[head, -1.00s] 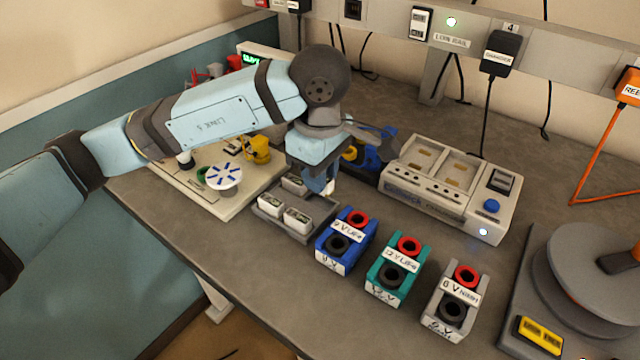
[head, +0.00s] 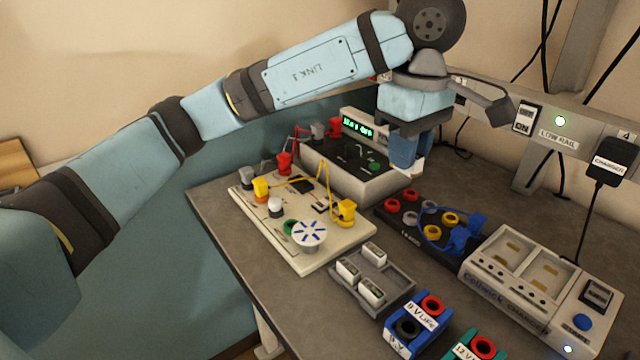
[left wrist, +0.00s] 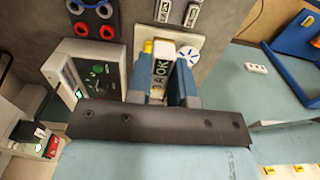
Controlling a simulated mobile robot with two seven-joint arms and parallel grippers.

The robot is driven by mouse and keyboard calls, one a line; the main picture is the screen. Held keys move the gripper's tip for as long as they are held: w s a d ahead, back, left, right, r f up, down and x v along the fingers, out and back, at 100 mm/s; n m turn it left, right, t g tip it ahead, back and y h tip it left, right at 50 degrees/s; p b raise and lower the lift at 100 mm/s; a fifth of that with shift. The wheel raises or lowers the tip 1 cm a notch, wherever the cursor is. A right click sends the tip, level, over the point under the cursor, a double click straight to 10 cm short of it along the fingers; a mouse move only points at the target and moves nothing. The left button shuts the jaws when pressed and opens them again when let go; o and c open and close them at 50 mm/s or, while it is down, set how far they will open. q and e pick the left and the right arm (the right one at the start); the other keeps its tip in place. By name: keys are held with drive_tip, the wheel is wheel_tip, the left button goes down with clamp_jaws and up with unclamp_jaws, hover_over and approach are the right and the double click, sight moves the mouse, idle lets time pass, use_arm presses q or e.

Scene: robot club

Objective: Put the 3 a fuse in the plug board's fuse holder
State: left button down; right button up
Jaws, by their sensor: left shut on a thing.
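My left gripper (head: 408,165) is shut on a white fuse block (left wrist: 162,68) and holds it above the bench. The cream plug board (head: 345,240) lies at the bench's left end, below and left of the gripper, with yellow posts and a blue-marked white disc. It shows partly behind the fingers in the left wrist view. I cannot make out its fuse holder. My right gripper is in neither view.
A grey tray (head: 338,290) holds three white blocks in front of the board. A meter box (head: 375,188) with a green display stands behind it. A socket panel, a charger (head: 500,300) and battery blocks (head: 407,347) stand to the right.

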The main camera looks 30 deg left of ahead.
use_arm(q)
drive_tip(key=w+a, duration=0.7)
drive_tip(key=a, duration=0.5)
drive_tip(key=b, duration=0.2)
hover_over(301, 185)
wheel_tip(301, 185, down, 6)
wheel_tip(301, 185, down, 8)
drive_tip(key=shift+s+r+b, duration=0.1)
drive_tip(key=shift+s+b, duration=0.05)
drive_tip(key=shift+b, duration=0.2)
wheel_tip(301, 185, down, 5)
drive_tip(key=shift+b, duration=0.35)
drive_tip(key=shift+r, duration=0.1)
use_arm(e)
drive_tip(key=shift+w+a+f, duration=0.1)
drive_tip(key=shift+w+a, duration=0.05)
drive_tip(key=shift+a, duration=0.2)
use_arm(q)
drive_tip(key=shift+d, duration=0.1)
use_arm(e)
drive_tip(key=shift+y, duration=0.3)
use_arm(q)
drive_tip(key=c, duration=1.5)
unclamp_jaws()
drive_tip(key=shift+f, duration=0.2)
drive_tip(key=o, duration=0.5)
